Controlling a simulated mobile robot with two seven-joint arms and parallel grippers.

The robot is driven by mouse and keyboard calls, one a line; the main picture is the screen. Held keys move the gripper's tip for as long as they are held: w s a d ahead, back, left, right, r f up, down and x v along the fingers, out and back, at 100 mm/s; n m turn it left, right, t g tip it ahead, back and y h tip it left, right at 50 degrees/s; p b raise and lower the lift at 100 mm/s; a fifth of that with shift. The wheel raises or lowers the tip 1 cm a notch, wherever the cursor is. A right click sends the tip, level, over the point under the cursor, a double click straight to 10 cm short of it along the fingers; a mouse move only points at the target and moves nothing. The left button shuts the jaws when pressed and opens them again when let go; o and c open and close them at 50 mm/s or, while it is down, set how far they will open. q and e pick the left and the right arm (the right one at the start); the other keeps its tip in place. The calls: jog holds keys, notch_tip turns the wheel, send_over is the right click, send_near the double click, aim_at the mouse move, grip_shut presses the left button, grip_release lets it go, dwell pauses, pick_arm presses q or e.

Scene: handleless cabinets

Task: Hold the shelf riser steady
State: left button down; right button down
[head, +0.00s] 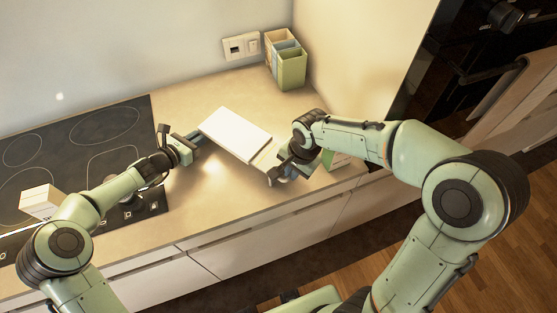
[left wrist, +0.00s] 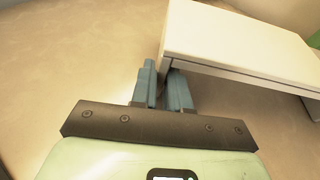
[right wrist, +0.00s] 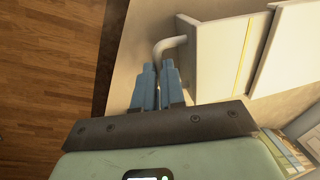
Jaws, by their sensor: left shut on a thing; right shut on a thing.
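The white shelf riser (head: 235,132) stands on the beige counter, a flat top with a support at its end. My left gripper (head: 196,137) is shut at its left end; in the left wrist view the blue fingers (left wrist: 163,88) close around the riser's (left wrist: 235,40) near corner support. My right gripper (head: 278,170) is shut on a pale curved handle (right wrist: 172,45) of a cream box-like piece (right wrist: 215,50) with a yellow line. That piece sits at the riser's (right wrist: 292,50) right end; whether it reaches under the riser is hidden.
A black hob (head: 100,125) lies at left, with a small white box (head: 40,200) on it. A green and tan organiser (head: 287,62) stands in the back corner. Books (right wrist: 285,150) lie close to my right gripper. The counter behind the riser is clear.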

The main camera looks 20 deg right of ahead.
pick_arm(q)
jog(key=shift+a, duration=0.1)
pick_arm(e)
jog(key=shift+s+d, duration=0.5)
jog(key=shift+s, duration=0.4)
pick_arm(q)
jog(key=shift+w, duration=0.1)
pick_arm(e)
jog(key=c, duration=1.2)
grip_release()
jog(key=shift+w, duration=0.1)
pick_arm(q)
jog(key=c, duration=1)
grip_release()
jog(key=shift+c, duration=0.2)
pick_arm(e)
notch_tip(320, 180, up, 12)
jog(key=s+d, duration=0.1)
jog(key=shift+s, duration=0.4)
